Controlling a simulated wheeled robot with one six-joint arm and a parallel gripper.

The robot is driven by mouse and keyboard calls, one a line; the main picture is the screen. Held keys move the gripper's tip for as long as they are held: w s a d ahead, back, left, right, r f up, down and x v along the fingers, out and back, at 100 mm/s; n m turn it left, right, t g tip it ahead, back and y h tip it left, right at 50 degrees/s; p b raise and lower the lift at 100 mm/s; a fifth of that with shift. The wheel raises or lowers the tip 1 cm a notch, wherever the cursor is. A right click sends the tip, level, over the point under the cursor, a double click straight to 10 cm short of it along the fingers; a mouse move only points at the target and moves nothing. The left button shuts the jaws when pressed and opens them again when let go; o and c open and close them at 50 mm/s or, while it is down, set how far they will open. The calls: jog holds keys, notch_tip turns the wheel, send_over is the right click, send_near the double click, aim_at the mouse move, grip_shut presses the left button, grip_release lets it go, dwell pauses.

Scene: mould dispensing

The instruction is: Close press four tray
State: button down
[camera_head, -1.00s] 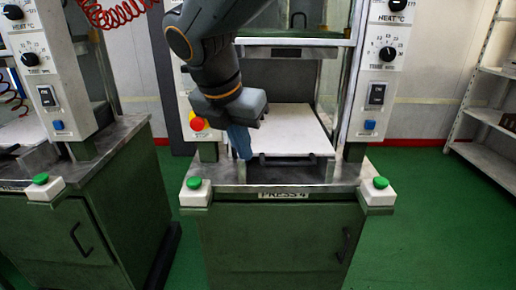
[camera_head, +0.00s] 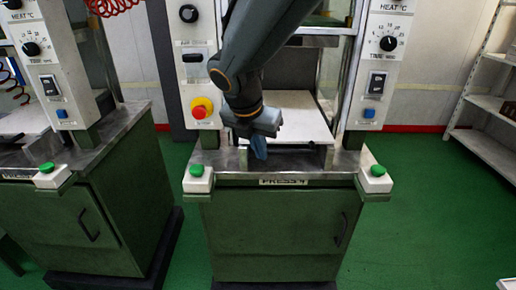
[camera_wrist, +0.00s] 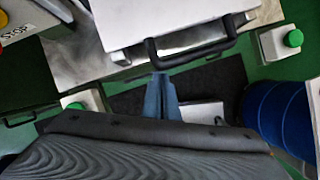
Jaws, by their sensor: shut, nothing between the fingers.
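Press four (camera_head: 270,228) is a green cabinet with a metal top and a "PRESS 4" label on its front. Its white tray (camera_head: 312,127) lies flat between the uprights. The tray also shows at the top of the wrist view (camera_wrist: 160,18), with a dark bar handle (camera_wrist: 195,50) along its front edge. My gripper (camera_head: 259,149) is shut and empty, its blue fingers pointing down at the tray's front, left of the middle. In the wrist view the fingertips (camera_wrist: 159,76) are just below the handle's left end. I cannot tell whether they touch it. My arm hides the tray's left part.
Green buttons stand at the front left (camera_head: 197,170) and front right (camera_head: 377,170) corners of the press. A red stop knob (camera_head: 200,110) is on the left upright. Another press (camera_head: 85,215) stands to the left, shelves (camera_head: 490,130) to the right.

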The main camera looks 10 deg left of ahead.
jog(key=shift+w+a+p, duration=0.25)
jog(key=shift+w+p, duration=0.3)
jog(key=shift+w, duration=0.35)
jog(key=shift+w+a+p, duration=0.2)
jog(key=shift+w+p, duration=0.3)
jog(key=shift+w, duration=0.45)
jog(key=shift+w+a+p, duration=0.25)
jog(key=shift+w+p, duration=0.3)
jog(key=shift+w, duration=0.35)
jog(key=shift+r, duration=0.1)
